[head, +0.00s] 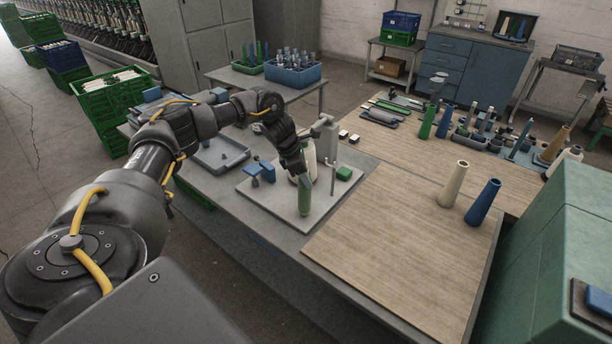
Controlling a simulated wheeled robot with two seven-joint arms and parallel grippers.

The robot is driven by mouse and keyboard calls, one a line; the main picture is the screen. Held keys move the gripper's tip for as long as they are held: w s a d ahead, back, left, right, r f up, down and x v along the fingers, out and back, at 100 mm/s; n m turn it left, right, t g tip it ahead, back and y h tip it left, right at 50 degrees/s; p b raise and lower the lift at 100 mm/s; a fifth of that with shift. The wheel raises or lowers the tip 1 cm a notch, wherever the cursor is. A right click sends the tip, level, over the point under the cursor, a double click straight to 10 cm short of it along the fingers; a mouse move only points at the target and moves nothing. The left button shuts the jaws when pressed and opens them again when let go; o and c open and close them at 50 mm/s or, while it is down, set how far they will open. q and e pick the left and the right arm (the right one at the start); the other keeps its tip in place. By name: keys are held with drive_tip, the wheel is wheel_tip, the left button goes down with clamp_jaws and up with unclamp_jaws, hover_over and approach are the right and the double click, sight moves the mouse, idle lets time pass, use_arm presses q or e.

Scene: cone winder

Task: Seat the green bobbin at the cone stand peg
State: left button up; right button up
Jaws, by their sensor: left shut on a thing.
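The green bobbin (305,199) is upright at the front part of a pale grey base plate (268,207) on the table. My left gripper (303,178) comes down from above and is shut on the bobbin's upper end. The bobbin's lower end looks close to the plate, but I cannot tell whether it touches. No bare peg shows under or beside the bobbin, so I cannot tell whether it is on one. A grey post (328,140) rises at the back of the plate. A whitish cone (311,158) is partly hidden behind my gripper. My right gripper is not in view.
Blue parts (266,171) and a green block (344,173) sit on the plate. A grey tray (220,154) lies to the left. A cream cone (453,185) and a blue cone (483,203) stand on the wooden board (390,255), whose front is clear. A green cabinet (560,250) borders the right.

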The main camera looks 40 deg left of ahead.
use_arm(q)
drive_tip(key=shift+f+b, duration=0.35)
drive_tip(key=shift+f, duration=0.1)
idle(0.3)
drive_tip(key=o, duration=0.9)
drive_tip(key=shift+o, duration=0.2)
drive_tip(key=b+v, duration=0.2)
drive_tip(key=v, duration=0.9)
drive_tip(key=shift+d+f, duration=0.15)
drive_tip(key=shift+f, duration=0.05)
